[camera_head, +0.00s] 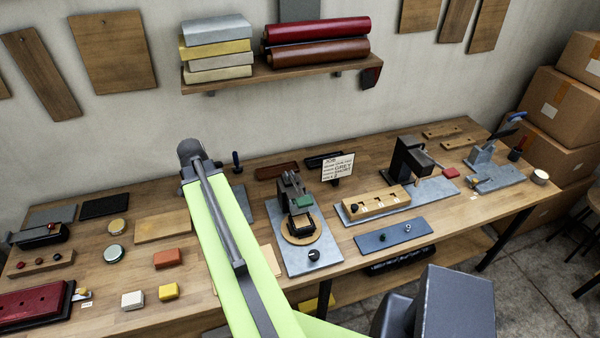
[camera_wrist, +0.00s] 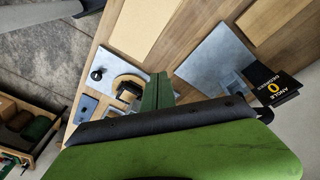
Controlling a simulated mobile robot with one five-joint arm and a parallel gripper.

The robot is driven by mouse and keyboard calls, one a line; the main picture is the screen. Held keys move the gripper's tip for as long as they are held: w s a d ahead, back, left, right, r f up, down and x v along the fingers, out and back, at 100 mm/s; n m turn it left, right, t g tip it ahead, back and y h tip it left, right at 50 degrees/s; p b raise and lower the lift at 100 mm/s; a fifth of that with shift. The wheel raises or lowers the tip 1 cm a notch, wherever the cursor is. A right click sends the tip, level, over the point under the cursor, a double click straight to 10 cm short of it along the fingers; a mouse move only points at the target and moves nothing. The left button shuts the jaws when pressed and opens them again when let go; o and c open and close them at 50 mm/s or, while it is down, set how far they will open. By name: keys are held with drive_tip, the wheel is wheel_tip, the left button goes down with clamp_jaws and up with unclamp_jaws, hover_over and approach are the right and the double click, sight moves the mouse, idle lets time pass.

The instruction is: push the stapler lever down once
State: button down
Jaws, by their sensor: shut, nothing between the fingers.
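I cannot tell for certain which device is the stapler. A bench device with a raised grey arm (camera_head: 292,187), a green block and a round wooden disc stands on a grey plate (camera_head: 313,264) at the bench's middle. Part of it shows in the wrist view (camera_wrist: 130,86). A grey device with a blue-gripped raised lever (camera_head: 517,116) stands at the far right. A low dark device with a grey top (camera_head: 38,235) lies at the far left. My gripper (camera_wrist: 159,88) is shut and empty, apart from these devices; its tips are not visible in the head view.
A black "ANGLE 0 DEGREES" display (camera_wrist: 270,92) stands beside another grey plate (camera_wrist: 215,62). A black press (camera_head: 412,160) and a blue tray (camera_head: 396,236) are right of the middle device. Coloured blocks lie left of my lime arm. Cardboard boxes (camera_head: 563,105) are stacked at right.

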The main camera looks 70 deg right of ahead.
drive_tip(key=s+d+r+m+g+p, duration=0.1)
drive_tip(key=s+d+r+m+p, duration=0.1)
drive_tip(key=s+d+r+m, duration=0.25)
drive_tip(key=s+d+r+m+p, duration=0.2)
drive_tip(key=s+d+r, duration=0.1)
drive_tip(key=s+d, duration=0.4)
wheel_tip(320, 180, up, 2)
drive_tip(key=m+p, duration=0.2)
drive_tip(key=m, duration=0.1)
hover_over(304, 200)
drive_tip(key=w+a, duration=0.2)
drive_tip(key=w, duration=0.1)
drive_tip(key=shift+a+f+g, duration=0.15)
drive_tip(key=shift+g, duration=0.15)
drive_tip(key=b+x, duration=0.9)
drive_tip(key=w+b+x, duration=0.1)
drive_tip(key=b+x, duration=0.3)
drive_tip(key=shift+a+f+b, duration=0.25)
drive_tip(key=shift+f+b, duration=0.1)
drive_tip(key=shift+f, duration=0.1)
drive_tip(key=shift+s, duration=0.1)
